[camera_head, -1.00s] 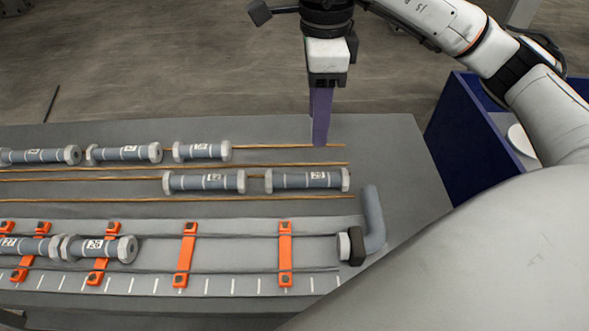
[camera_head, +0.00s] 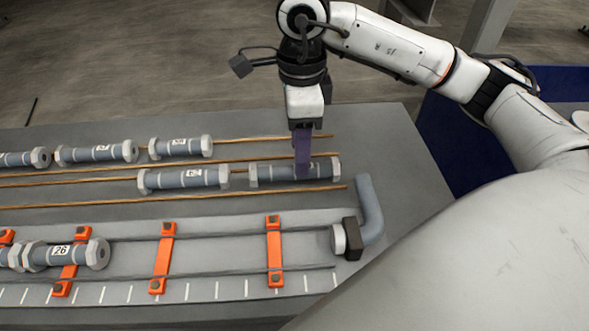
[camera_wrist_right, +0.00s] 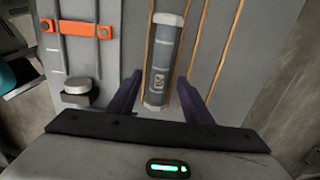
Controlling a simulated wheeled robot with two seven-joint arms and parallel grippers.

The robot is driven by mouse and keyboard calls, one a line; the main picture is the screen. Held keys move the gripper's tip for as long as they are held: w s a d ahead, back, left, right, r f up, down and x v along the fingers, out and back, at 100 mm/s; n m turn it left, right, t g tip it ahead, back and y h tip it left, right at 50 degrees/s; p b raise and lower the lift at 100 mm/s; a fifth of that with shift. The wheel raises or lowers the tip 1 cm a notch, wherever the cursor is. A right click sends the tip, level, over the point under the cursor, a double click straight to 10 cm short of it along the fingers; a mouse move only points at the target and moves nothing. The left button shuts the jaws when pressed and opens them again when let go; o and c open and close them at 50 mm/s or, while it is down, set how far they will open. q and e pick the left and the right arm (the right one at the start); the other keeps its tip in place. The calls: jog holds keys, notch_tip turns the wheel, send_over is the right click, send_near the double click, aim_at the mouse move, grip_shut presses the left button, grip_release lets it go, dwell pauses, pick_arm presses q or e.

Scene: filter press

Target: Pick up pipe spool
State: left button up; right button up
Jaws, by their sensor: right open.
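Grey pipe spools with white end flanges lie in two rows on the table's wooden rails. The rightmost spool of the front row (camera_head: 270,174) is under my right gripper (camera_head: 303,172). The gripper points down and its purple fingers overlap the middle of this spool in the head view. In the right wrist view the open fingers (camera_wrist_right: 160,97) stand to either side of the spool (camera_wrist_right: 164,50), with gaps between them and it. Whether the fingers reach down beside it is unclear. My left gripper is not in view.
Beside it lies another front-row spool (camera_head: 183,178); several more are behind (camera_head: 181,146). Nearer is a fixture with orange brackets (camera_head: 274,252), holding spools at left (camera_head: 95,253). A bent grey pipe (camera_head: 370,205) stands at its right end. A blue bin (camera_head: 450,150) is right of the table.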

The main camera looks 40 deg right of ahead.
jog(key=f, duration=0.4)
jog(key=shift+w+a+f, duration=0.15)
jog(key=shift+a+f, duration=0.05)
jog(key=shift+c, duration=0.5)
grip_shut()
jog(key=shift+r, duration=0.1)
